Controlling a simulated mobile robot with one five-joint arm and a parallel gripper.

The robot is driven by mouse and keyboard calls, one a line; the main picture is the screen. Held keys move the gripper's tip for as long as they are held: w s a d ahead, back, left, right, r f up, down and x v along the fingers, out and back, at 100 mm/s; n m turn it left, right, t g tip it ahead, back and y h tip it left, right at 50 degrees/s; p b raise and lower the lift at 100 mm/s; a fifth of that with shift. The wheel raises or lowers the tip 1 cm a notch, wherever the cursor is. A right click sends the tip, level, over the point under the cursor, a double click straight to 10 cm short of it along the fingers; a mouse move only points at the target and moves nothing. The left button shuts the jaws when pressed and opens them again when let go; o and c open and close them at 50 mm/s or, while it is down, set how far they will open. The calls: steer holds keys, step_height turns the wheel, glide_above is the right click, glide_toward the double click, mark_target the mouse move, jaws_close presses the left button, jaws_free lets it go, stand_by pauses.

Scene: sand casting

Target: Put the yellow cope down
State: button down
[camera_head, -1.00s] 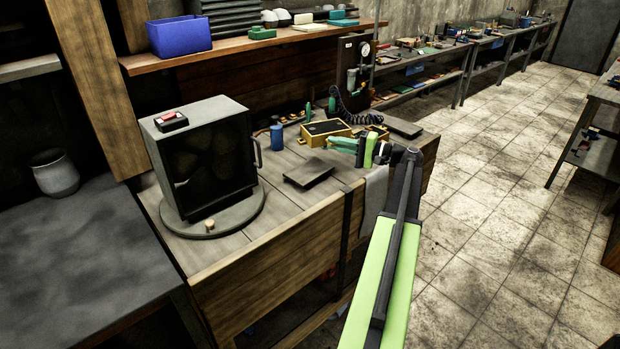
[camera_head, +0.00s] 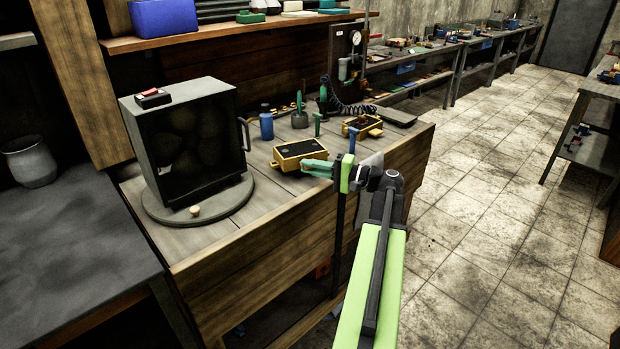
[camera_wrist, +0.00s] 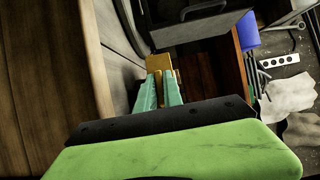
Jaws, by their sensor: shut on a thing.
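The yellow cope (camera_head: 302,154), a small box with a dark top, is in my gripper (camera_head: 312,167) over the near part of the wooden bench. The teal fingers are closed on its near right side. In the wrist view, the yellow piece (camera_wrist: 160,63) shows between the fingertips (camera_wrist: 160,88). The cope looks about level, and it covers the spot where a dark flat plate lay. I cannot tell whether it touches the plate or hangs just above it.
A second yellow box (camera_head: 368,132) sits farther back on the bench (camera_head: 205,240), near a dark slab (camera_head: 396,116). A blue bottle (camera_head: 266,126) and a grey cup (camera_head: 299,118) stand behind the cope. A dark-fronted cabinet (camera_head: 185,140) stands to the left.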

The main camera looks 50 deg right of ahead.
steer(key=shift+f, duration=0.7)
steer(key=shift+r, duration=0.2)
steer(key=c, duration=1.9)
jaws_free()
steer(key=shift+f, duration=0.2)
steer(key=shift+c, duration=0.2)
steer(key=o, duration=0.5)
steer(key=shift+r, duration=0.1)
steer(key=shift+c, duration=0.2)
steer(key=shift+r, duration=0.15)
steer(key=v, duration=1.2)
steer(key=shift+s, duration=0.1)
